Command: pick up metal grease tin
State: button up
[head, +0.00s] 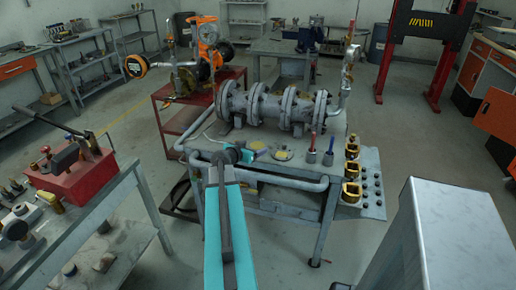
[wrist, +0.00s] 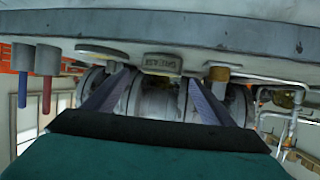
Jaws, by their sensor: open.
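The metal grease tin (wrist: 162,64) is a short, round, tan-grey tin with GREASE on its side. In the wrist view, where the scene looks upside down, it stands on the grey bench top near the middle. In the head view it looks like the small yellowish-topped item (head: 257,145) just right of my gripper (head: 240,155). My gripper (wrist: 158,80) is open and empty, its two fingers spread left and right of the tin's line. The tin appears ahead of the fingertips; the exact gap cannot be told. In the head view, my arm hides part of the bench edge.
A flat round disc (head: 283,155) and red and blue handled tools (head: 312,143) stand right of the tin. A brass-coloured piece (wrist: 218,73) is close on its other side. The flanged gate valve (head: 275,107) lies behind.

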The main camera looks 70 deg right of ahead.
aim_at(257, 145)
jog(key=shift+p+x, duration=0.65)
jog(key=shift+x, duration=0.45)
jog(key=shift+p+x, duration=0.55)
jog(key=shift+x, duration=0.9)
jog(key=shift+w, duration=0.1)
jog(key=c, duration=1.3)
